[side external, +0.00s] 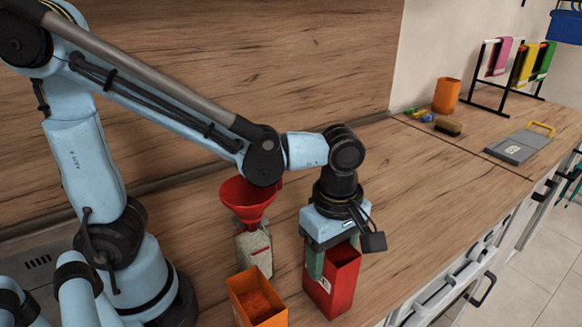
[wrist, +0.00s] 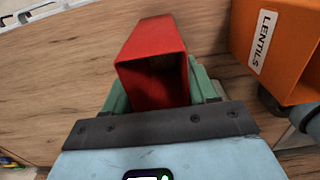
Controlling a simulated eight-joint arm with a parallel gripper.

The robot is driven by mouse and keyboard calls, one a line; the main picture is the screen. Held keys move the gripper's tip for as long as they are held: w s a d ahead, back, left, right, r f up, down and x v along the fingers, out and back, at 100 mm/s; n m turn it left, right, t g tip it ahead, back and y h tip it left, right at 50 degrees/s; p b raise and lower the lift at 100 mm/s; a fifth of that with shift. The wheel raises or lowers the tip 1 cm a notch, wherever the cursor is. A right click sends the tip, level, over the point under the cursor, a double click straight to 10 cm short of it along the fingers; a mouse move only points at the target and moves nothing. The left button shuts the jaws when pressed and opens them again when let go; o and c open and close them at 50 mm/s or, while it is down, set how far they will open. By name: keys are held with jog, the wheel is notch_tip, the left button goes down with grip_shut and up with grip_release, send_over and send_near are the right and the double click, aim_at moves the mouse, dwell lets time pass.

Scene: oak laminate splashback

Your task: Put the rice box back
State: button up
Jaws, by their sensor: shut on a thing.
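A tall red open-topped box (side external: 335,285) is in my gripper (side external: 335,252), upright at the front of the counter. It is probably the rice box, but I cannot read its label. In the wrist view the red box (wrist: 150,45) sits between the green fingers of my gripper (wrist: 160,92), which touch its sides. Its inside looks dark and empty. I cannot tell whether its base touches the counter. A clear jar (side external: 254,252) of pale grains, which look like rice, stands to its left with a red funnel (side external: 247,200) in its top.
An orange box (side external: 256,300) of orange-red grains stands front left; the wrist view shows its LENTILS label (wrist: 262,42). An orange cup (side external: 446,95), a brush (side external: 448,127), a dustpan (side external: 518,148) and a cloth rack (side external: 505,75) are far right. The counter between is clear.

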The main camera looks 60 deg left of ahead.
jog(key=o, duration=1.4)
jog(key=shift+f, duration=0.15)
notch_tip(320, 180, up, 12)
jog(key=shift+r, duration=0.2)
jog(key=shift+f, duration=0.15)
notch_tip(320, 180, down, 12)
jog(key=shift+f, duration=0.1)
dwell(0.5)
